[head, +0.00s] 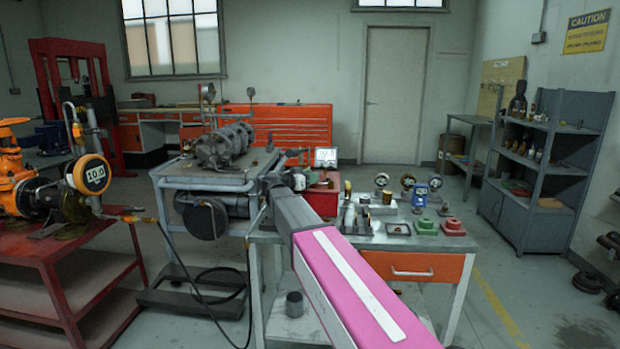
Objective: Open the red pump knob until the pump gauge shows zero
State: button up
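My pink and white arm reaches forward from the bottom of the head view, and my gripper (296,178) is at its far end, small and partly hidden by my own arm. I cannot make out its fingers or whether they hold anything. Just beyond it is a red pump-like box (322,192) with a small white display (326,157) on top; its digits are too small to read surely. A round yellow-rimmed gauge (95,175) on the left reads about 10.0. It stands beside an orange valve (14,172). I cannot pick out a red knob clearly; my arm may hide it.
A workbench (413,241) with several gauges and red and green fittings stands right of my arm. A grey cart (170,177) carrying machinery is to the left. A red table (35,243) is at far left. A black hose (205,300) lies near the cart.

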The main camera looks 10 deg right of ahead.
jog(key=shift+s+n+t+y, duration=0.15)
jog(key=shift+n+t+y, duration=0.15)
jog(key=shift+t, duration=0.1)
jog(key=shift+s+d+n+t+y, duration=0.1)
jog(key=shift+n+t+y, duration=0.3)
jog(key=shift+t, duration=0.1)
jog(key=shift+s+d+n+t+y, duration=0.1)
jog(key=shift+n+t+y, duration=0.2)
jog(key=shift+n+t, duration=0.15)
jog(key=n+t+y, duration=0.2)
jog(key=t+y, duration=0.1)
jog(key=shift+s+d+n, duration=0.15)
jog(key=shift+s+n, duration=0.05)
jog(key=shift+n, duration=0.05)
jog(key=n+t+y, duration=0.1)
jog(key=y, duration=0.1)
jog(key=n+t+y, duration=0.1)
jog(key=n+y, duration=0.1)
jog(key=shift+d+y, duration=0.2)
jog(key=shift+y, duration=0.2)
jog(key=shift+n+t+y, duration=0.55)
jog(key=shift+n+y, duration=0.55)
jog(key=shift+y, duration=0.2)
jog(key=shift+w+n+y, duration=0.1)
jog(key=shift+n+y, duration=0.3)
jog(key=shift+y, duration=0.3)
jog(key=o, duration=0.9)
